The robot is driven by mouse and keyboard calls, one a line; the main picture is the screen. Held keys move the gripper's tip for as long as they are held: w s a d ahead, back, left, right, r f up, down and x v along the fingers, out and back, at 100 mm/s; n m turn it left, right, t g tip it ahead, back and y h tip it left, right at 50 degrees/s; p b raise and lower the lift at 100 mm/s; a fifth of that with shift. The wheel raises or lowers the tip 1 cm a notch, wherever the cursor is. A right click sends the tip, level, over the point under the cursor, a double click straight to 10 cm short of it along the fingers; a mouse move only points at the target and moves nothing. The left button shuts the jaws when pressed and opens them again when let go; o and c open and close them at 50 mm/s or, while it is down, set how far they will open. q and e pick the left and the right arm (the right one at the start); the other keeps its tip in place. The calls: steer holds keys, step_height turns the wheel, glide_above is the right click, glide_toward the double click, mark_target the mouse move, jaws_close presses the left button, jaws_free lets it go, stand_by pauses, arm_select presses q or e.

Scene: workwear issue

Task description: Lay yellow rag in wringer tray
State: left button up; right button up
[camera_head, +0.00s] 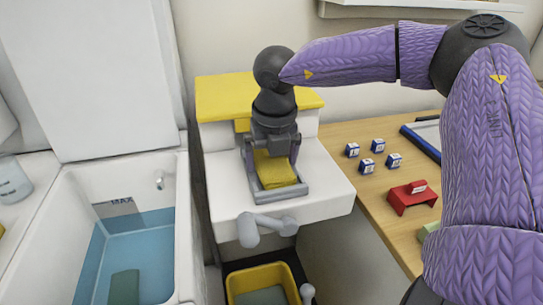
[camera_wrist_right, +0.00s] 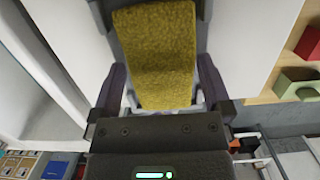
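The yellow rag (camera_head: 272,170) lies in the grey wringer tray (camera_head: 293,191) on the white wringer stand, and it appears flat between the tray's side walls. My right gripper (camera_head: 272,158) is directly above the tray, pointing down, and hides the rag's far part in the head view. In the right wrist view the rag (camera_wrist_right: 155,55) runs lengthwise between my two fingers (camera_wrist_right: 162,88). The fingers stand wide apart, one on each side of it, and look open. My left gripper is in neither view.
A grey crank handle (camera_head: 262,227) sticks out at the wringer's front, above a yellow bin (camera_head: 236,288). A water-filled basin (camera_head: 185,245) stands left. Right, a wooden table (camera_head: 350,133) carries several small blue-and-white blocks (camera_head: 366,166) and a red stand (camera_head: 408,197).

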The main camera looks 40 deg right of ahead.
mark_target(274, 166)
steer(key=shift+r, duration=0.4)
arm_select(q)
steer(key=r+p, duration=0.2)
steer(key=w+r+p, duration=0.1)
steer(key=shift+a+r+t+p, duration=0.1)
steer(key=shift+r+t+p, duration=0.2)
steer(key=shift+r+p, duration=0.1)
arm_select(e)
step_height(274, 166, up, 11)
steer(key=s, duration=0.1)
steer(key=shift+s+a+r, duration=0.2)
steer(key=shift+s+a, duration=0.1)
steer(key=shift+a, duration=0.15)
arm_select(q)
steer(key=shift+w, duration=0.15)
